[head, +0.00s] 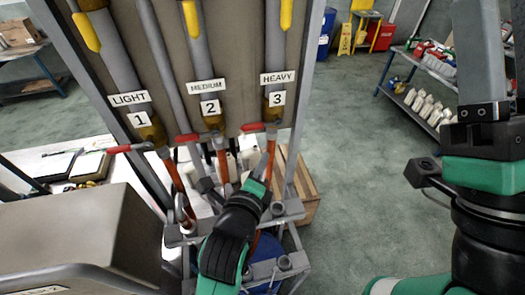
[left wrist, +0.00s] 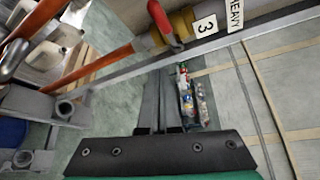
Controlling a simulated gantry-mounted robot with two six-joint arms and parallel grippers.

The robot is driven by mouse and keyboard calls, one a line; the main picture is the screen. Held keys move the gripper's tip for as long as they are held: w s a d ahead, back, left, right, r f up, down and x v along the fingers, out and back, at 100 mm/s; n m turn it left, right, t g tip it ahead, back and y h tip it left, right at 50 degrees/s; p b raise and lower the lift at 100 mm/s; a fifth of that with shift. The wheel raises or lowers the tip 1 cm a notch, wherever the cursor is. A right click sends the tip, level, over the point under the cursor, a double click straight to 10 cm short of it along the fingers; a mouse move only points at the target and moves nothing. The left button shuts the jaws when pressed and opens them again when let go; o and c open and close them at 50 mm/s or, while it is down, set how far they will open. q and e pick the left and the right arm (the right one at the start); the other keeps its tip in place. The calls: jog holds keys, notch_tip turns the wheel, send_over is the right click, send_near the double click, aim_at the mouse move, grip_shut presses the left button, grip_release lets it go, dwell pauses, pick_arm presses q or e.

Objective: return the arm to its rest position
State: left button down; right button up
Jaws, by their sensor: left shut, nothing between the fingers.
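My left arm comes up from the bottom middle of the head view. Its gripper (head: 262,178) is near the orange tube below the dispenser labelled HEAVY 3. In the left wrist view the gripper's two dark fingers (left wrist: 165,85) lie together with nothing between them.
Dispensers LIGHT 1 (head: 140,120), MEDIUM 2 (head: 211,108) and HEAVY 3 (head: 277,98) have red handles and orange tubes. A grey metal frame (head: 285,262) stands below. A wooden crate (head: 300,190) is behind.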

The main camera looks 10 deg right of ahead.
dwell(0.5)
pick_arm(q)
jog(key=a+r+n+t+y, duration=0.3)
jog(key=a+r+n+t, duration=0.35)
jog(key=a+r, duration=1.3)
jog(key=s+a+r+n+t, duration=0.2)
jog(key=s+r+n+t, duration=0.1)
jog(key=s+r+n, duration=0.5)
jog(key=s+a+r+n+t+y, duration=0.1)
jog(key=s+a+r+n+t, duration=0.1)
jog(key=s+r+n, duration=0.6)
jog(key=s+n+t, duration=0.1)
jog(key=n, duration=0.2)
jog(key=shift+r, duration=0.3)
jog(key=shift+t, duration=0.25)
